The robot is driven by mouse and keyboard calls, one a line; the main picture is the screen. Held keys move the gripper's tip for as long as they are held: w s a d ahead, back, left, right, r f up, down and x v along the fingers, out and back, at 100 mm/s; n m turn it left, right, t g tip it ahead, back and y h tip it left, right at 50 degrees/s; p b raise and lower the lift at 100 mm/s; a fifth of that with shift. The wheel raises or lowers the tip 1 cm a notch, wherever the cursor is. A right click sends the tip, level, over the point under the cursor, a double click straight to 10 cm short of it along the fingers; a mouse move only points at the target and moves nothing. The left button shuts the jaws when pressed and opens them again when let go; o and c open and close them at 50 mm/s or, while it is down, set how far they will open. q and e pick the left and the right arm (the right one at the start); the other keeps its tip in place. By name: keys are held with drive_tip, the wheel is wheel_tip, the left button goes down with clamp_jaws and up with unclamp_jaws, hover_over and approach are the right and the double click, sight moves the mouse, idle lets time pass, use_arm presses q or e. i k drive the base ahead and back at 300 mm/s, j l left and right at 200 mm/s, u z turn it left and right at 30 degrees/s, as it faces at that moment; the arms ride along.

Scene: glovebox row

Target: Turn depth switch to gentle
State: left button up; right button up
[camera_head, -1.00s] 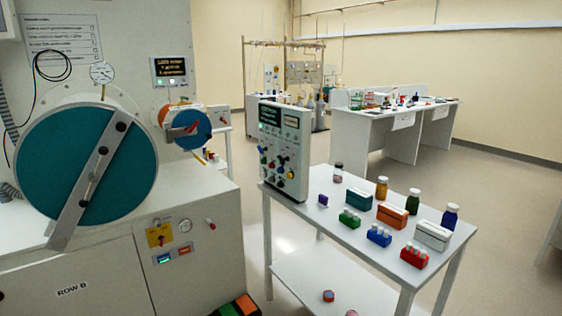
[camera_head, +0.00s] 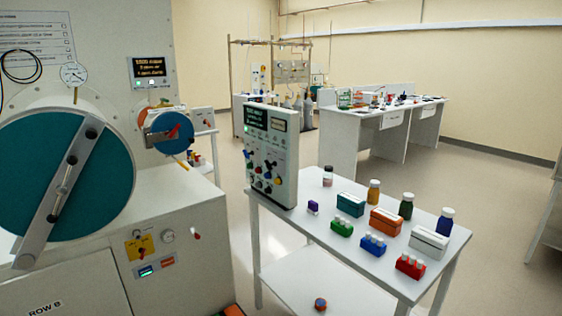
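A control panel (camera_head: 284,150) stands upright at the left end of a white table, with dark displays at its top and several coloured knobs and switches (camera_head: 265,172) below. I cannot tell which of these is the depth switch, as the labels are too small to read. Neither of my grippers is in view.
The white table (camera_head: 330,258) holds a teal box (camera_head: 350,204), an orange box (camera_head: 386,221), a white box (camera_head: 429,242), coloured vial racks and several bottles. A large teal round door (camera_head: 105,175) is at left. Open floor lies right of the table (camera_head: 490,215).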

sight(267, 163)
drive_tip(key=i+j+z, duration=0.3)
drive_tip(key=i, duration=0.25)
drive_tip(key=i+j+z, duration=0.3)
drive_tip(key=i, duration=0.2)
drive_tip(key=i+l, duration=0.05)
drive_tip(key=l, duration=0.05)
